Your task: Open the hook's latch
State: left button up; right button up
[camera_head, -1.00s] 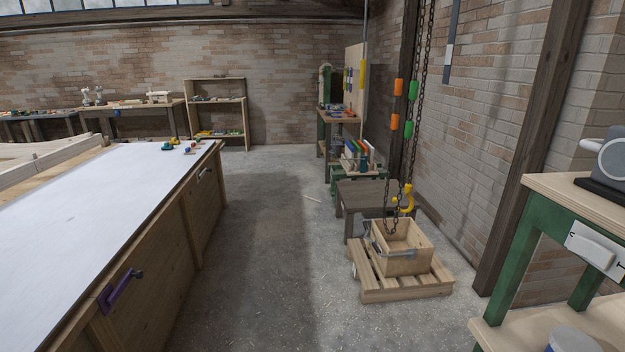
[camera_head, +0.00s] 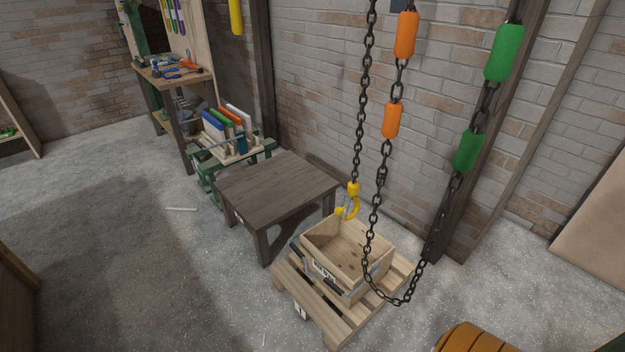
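The yellow hook (camera_head: 350,204) hangs at the end of a dark chain (camera_head: 362,110), above the back edge of an open wooden crate (camera_head: 318,262). Its latch is too small to make out, so I cannot tell whether it is open or shut. The crate stands on a wooden pallet (camera_head: 322,312) on the floor. Neither of my grippers is in view.
A dark low table (camera_head: 272,185) stands left of the crate. Chains with orange grips (camera_head: 405,35) and green grips (camera_head: 503,52) hang in front, joined by a low loop. A workbench (camera_head: 165,75) stands at the back left.

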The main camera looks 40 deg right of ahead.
aim_at(339, 210)
jog(key=i+j+z, duration=0.1)
jog(key=i, duration=1.3)
